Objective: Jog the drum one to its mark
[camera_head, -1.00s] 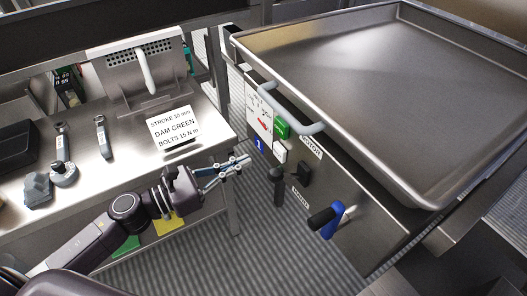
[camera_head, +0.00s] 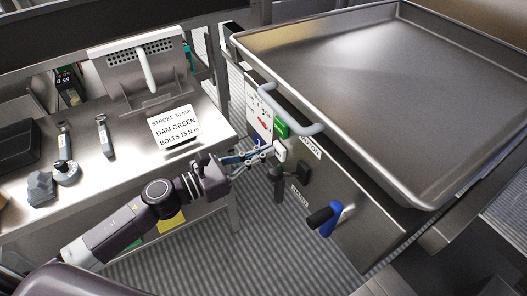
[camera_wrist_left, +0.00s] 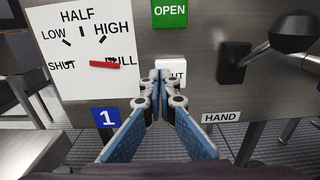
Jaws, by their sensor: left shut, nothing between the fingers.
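The panel of unit one carries a blue "1" plate (camera_wrist_left: 106,118), which is partly covered in the head view. My left gripper (camera_head: 264,150) is shut and empty, with its tips at the panel; they also show in the wrist view (camera_wrist_left: 159,78). The green OPEN button (camera_wrist_left: 169,13) is above. A black switch (camera_wrist_left: 233,62) is right of the tips, above a HAND label (camera_wrist_left: 221,118). The drum and its mark are not discernible. My right gripper is out of view.
A dial plate (camera_wrist_left: 80,50) has a red pointer (camera_wrist_left: 104,65) towards FULL. A blue-and-black handle (camera_head: 331,216) sticks out at the panel's lower right. A large metal tray (camera_head: 300,38) overhangs the panel, with a grey handle (camera_head: 292,113) below. A bench (camera_head: 110,172) holds tools and a note card (camera_head: 174,127).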

